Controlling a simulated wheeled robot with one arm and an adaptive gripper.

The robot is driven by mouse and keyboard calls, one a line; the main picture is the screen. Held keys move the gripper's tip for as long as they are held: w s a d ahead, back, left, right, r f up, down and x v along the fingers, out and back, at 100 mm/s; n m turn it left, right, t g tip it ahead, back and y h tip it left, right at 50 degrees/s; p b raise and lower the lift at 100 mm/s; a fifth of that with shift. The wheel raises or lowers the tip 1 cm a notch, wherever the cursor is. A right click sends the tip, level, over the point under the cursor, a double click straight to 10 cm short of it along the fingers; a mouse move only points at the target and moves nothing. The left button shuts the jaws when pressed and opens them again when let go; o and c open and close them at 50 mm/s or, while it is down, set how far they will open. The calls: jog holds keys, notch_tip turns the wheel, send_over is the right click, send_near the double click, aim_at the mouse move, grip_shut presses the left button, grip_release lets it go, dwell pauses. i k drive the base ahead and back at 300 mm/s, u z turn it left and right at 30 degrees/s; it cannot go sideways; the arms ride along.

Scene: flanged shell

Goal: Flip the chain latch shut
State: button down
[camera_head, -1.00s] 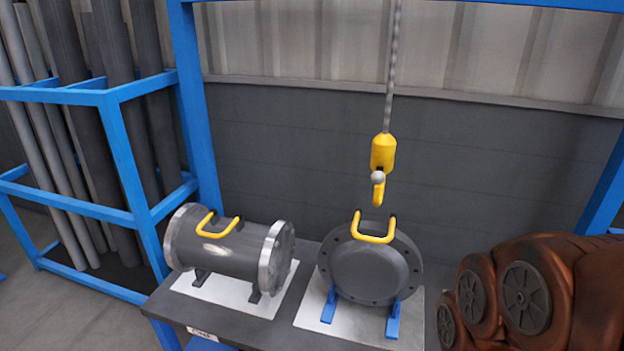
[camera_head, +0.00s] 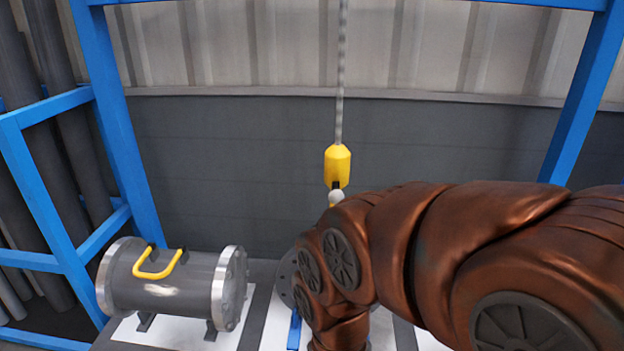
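A yellow hook block (camera_head: 338,166) hangs from a chain (camera_head: 341,75) in the middle of the view. A pale round knob (camera_head: 336,198) shows just below it. The lower hook is mostly hidden behind my copper-coloured arm, and I cannot make out whether the latch is open or shut. The dark round flanged cover (camera_head: 287,278) stands below the hook, almost wholly hidden by my arm. Its yellow handle is hidden. My gripper is not in view; only my arm links show.
A grey flanged cylinder (camera_head: 172,283) with a yellow handle (camera_head: 158,263) lies on supports at the left. Blue frame posts (camera_head: 118,130) stand left and right. Dark pipes (camera_head: 60,150) lean in the left rack. The space left of the chain is clear.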

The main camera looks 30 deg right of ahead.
aim_at(335, 196)
jog(key=z, duration=2.75)
jog(key=k, duration=1.15)
jog(key=u, duration=2.35)
jog(key=i, duration=0.5)
jog(key=z, duration=0.05)
